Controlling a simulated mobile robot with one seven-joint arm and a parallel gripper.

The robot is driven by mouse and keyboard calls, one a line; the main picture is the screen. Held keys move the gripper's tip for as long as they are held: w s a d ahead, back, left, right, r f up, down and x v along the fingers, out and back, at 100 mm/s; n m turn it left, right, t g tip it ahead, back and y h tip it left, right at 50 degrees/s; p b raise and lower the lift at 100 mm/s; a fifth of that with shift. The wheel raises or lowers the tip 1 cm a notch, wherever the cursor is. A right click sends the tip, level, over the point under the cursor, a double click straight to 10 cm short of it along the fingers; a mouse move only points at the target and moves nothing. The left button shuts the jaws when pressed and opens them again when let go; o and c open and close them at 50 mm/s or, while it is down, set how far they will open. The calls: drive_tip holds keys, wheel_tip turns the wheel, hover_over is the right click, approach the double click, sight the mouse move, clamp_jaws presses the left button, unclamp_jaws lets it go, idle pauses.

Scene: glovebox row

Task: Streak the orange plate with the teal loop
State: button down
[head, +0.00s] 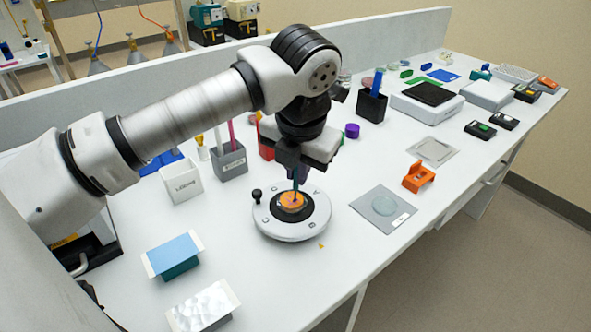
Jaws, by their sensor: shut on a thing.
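The orange plate (285,207) sits in the dark centre of a round white turntable (290,232) on the bench. My gripper (299,168) is right above it, pointing down and shut on the teal loop (295,187). The loop's thin handle runs down to the orange plate. Its tip is too small to tell whether it touches the surface. The fingers partly hide the loop's upper part.
Blue-topped (174,252) and silver-topped (204,304) blocks are at front left.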

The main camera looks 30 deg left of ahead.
drive_tip(key=shift+w+d+b, duration=0.3)
drive_tip(key=shift+w+b, duration=0.35)
drive_tip(key=shift+w, duration=0.05)
idle(0.7)
drive_tip(key=shift+w+a, duration=0.1)
drive_tip(key=shift+a, duration=0.3)
idle(0.4)
drive_tip(key=shift+s+a+b, duration=0.3)
drive_tip(key=shift+s+b, duration=0.35)
drive_tip(key=shift+s, duration=0.1)
drive_tip(key=shift+s+a+b, duration=0.3)
drive_tip(key=shift+s+b, duration=0.3)
drive_tip(key=shift+s, duration=0.15)
idle(1.4)
drive_tip(key=shift+w+a, duration=0.15)
drive_tip(key=shift+a, duration=0.2)
idle(0.5)
drive_tip(key=shift+w+d+b, duration=0.2)
drive_tip(key=shift+w+b, duration=0.15)
drive_tip(key=shift+w, duration=0.25)
drive_tip(key=shift+w+d+b, duration=0.15)
drive_tip(key=shift+w+b, duration=0.15)
drive_tip(key=shift+w, duration=0.25)
idle(0.9)
